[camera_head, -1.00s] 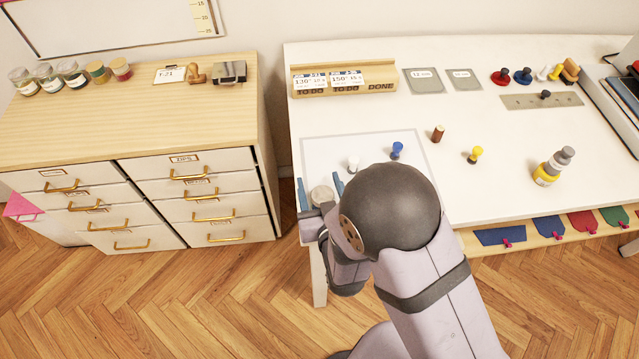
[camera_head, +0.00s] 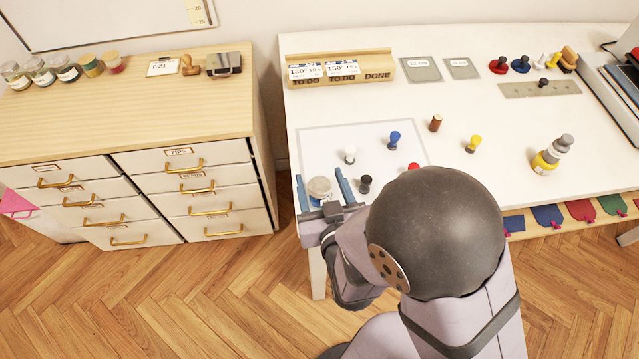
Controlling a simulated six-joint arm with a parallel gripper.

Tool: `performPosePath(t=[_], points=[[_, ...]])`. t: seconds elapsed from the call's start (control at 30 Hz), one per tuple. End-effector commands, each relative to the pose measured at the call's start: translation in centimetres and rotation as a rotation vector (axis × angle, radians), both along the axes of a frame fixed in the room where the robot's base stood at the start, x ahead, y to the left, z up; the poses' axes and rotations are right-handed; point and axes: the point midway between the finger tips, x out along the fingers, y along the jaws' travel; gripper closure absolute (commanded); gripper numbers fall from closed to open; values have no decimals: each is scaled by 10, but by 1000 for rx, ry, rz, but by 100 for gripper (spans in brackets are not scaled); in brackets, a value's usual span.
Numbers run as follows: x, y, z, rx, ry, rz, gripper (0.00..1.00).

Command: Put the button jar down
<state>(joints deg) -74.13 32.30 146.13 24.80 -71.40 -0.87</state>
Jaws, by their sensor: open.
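The button jar (camera_head: 319,187) is a small round jar with a pale lid. It stands at the front left of the white table, near the left edge of the pale outlined mat (camera_head: 322,141). My gripper (camera_head: 321,184) is open, with one blue finger on each side of the jar. Gaps show between the fingers and the jar, so it is around the jar without visibly gripping it. The lower part of the jar is partly hidden by my gripper.
White (camera_head: 350,155), blue (camera_head: 394,140), black (camera_head: 365,184) and red (camera_head: 413,168) pieces stand right of my gripper. A brown spool (camera_head: 435,123), a yellow piece (camera_head: 473,144) and a yellow-grey bottle (camera_head: 552,154) stand further right. A drawer cabinet (camera_head: 130,130) is at left.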

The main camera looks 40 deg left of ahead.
Motion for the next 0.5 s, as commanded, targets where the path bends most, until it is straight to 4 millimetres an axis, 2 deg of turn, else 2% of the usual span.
performPosePath(t=[0.03, 0.1, 0.3, 0.5], points=[[0, 1, 16, 6, -2, -1, 43], [0, 0, 26, 4, -1, -1, 43], [0, 0, 38, -1, 1, 0, 43], [0, 0, 42, -1, 1, 0, 43]])
